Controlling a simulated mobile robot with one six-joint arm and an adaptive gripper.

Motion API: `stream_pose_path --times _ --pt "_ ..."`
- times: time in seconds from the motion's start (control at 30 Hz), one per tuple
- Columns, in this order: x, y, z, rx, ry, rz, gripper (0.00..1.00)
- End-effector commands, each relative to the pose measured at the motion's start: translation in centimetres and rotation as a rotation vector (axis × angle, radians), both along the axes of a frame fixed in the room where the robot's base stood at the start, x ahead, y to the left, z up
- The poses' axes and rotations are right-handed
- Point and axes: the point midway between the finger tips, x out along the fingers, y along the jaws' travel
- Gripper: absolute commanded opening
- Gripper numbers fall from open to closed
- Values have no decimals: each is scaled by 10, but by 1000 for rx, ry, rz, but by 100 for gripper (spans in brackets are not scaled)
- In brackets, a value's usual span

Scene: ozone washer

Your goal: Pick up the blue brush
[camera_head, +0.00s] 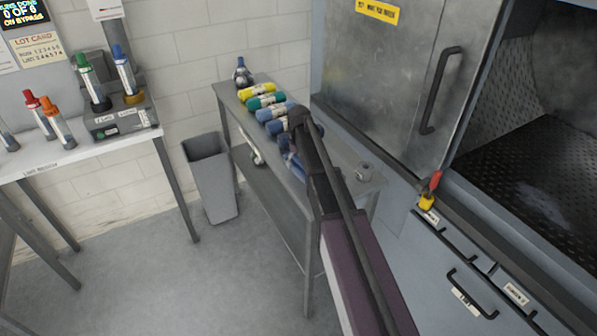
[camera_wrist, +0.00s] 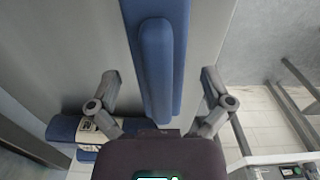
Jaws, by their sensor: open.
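In the wrist view, a long blue object with a raised, handle-like bar, apparently the blue brush (camera_wrist: 157,60), runs from the top edge down the middle. My gripper (camera_wrist: 160,80) is open, with one finger on each side of it and gaps between. The bar's lower end reaches the palm's edge in the picture; I cannot tell whether they touch. In the head view, a blue shape (camera_head: 291,160) lies on the narrow grey table beside my arm, mostly hidden by it. My fingers are hidden there.
The narrow table (camera_head: 240,118) also holds a yellow roll (camera_head: 257,91), a teal roll (camera_head: 266,101), blue rolls and a dark bottle (camera_head: 243,74). A grey bin (camera_head: 211,180) stands left of it. A metal cabinet door (camera_head: 385,75) stands close on the right.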

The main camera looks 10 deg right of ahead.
Motion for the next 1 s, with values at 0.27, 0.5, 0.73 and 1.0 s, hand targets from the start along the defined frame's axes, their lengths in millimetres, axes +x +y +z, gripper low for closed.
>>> stream_pose_path --times 0.27,0.5,0.73,1.0 --pt "0 0 -6 0 0 0 100" --pt "0 0 -5 0 0 0 100" --pt "0 0 -6 0 0 0 100" --pt "0 0 -6 0 0 0 20"
